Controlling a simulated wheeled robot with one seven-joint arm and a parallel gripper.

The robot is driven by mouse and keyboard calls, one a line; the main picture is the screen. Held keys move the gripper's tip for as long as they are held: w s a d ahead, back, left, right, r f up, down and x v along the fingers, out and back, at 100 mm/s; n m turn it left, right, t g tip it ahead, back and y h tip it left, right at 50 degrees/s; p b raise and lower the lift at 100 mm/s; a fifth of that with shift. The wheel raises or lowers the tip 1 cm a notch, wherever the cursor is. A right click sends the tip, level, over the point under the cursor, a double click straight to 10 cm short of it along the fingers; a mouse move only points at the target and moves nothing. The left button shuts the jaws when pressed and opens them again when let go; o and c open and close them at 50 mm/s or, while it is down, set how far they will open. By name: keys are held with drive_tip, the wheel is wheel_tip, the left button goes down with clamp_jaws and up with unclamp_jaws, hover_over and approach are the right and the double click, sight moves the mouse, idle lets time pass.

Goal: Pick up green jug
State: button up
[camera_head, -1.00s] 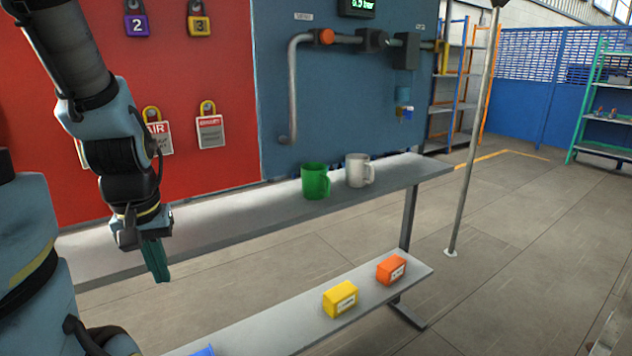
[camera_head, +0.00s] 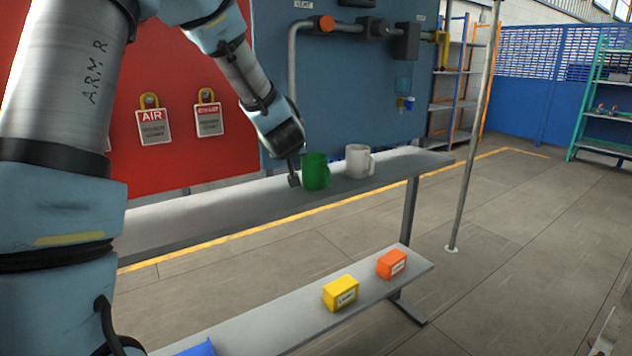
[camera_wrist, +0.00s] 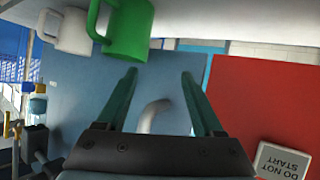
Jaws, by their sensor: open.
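The green jug (camera_head: 316,172) stands upright on the upper grey shelf (camera_head: 235,203), just left of a white mug (camera_head: 358,161). My gripper (camera_head: 294,172) is at the jug's left side in the head view, close to it; whether it touches cannot be told there. In the wrist view, the green jug (camera_wrist: 127,30) appears upside down at the top, its handle to the left. My open gripper (camera_wrist: 158,75) points toward it there, with nothing between the two green fingers. The jug is beyond the fingertips, nearer the left finger.
The white mug (camera_wrist: 66,30) stands close beside the jug's handle. A blue panel (camera_head: 345,85) with pipes (camera_head: 292,80) rises behind the shelf. A lower shelf (camera_head: 290,318) holds a yellow box (camera_head: 340,293), an orange box (camera_head: 391,264) and a blue object (camera_head: 199,349).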

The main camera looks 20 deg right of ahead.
sight(321, 169)
drive_tip(key=shift+o, duration=1.4)
drive_tip(key=d+n+t+y+b, duration=0.1)
drive_tip(key=d+n+t, duration=0.1)
drive_tip(key=d, duration=0.6)
drive_tip(key=shift+w+t+y, duration=0.25)
drive_tip(key=shift+t+y, duration=0.05)
drive_tip(key=shift+y, duration=0.1)
drive_tip(key=shift+o, duration=0.8)
drive_tip(key=shift+s+d+f+n+y, duration=0.2)
drive_tip(key=shift+s+d+n+y, duration=0.1)
drive_tip(key=shift+d+y, duration=0.2)
drive_tip(key=shift+s+d+f+n+y, duration=0.2)
drive_tip(key=shift+s+d+n+y, duration=0.1)
drive_tip(key=shift+d+y, duration=0.15)
drive_tip(key=s+f+y, duration=0.1)
drive_tip(key=s+d+f+n+y+b, duration=0.1)
drive_tip(key=s+y, duration=0.1)
drive_tip(key=shift+s+d+f+n, duration=0.1)
drive_tip(key=shift+s+n, duration=0.2)
drive_tip(key=shift+s+f+g+y, duration=0.1)
drive_tip(key=shift+g+y, duration=0.15)
drive_tip(key=shift+g, duration=0.15)
drive_tip(key=p+x, duration=0.3)
drive_tip(key=x, duration=0.6)
drive_tip(key=shift+w, duration=0.25)
drive_tip(key=shift+w+f+p, duration=0.2)
drive_tip(key=shift+w+p, duration=0.1)
drive_tip(key=shift+w, duration=0.25)
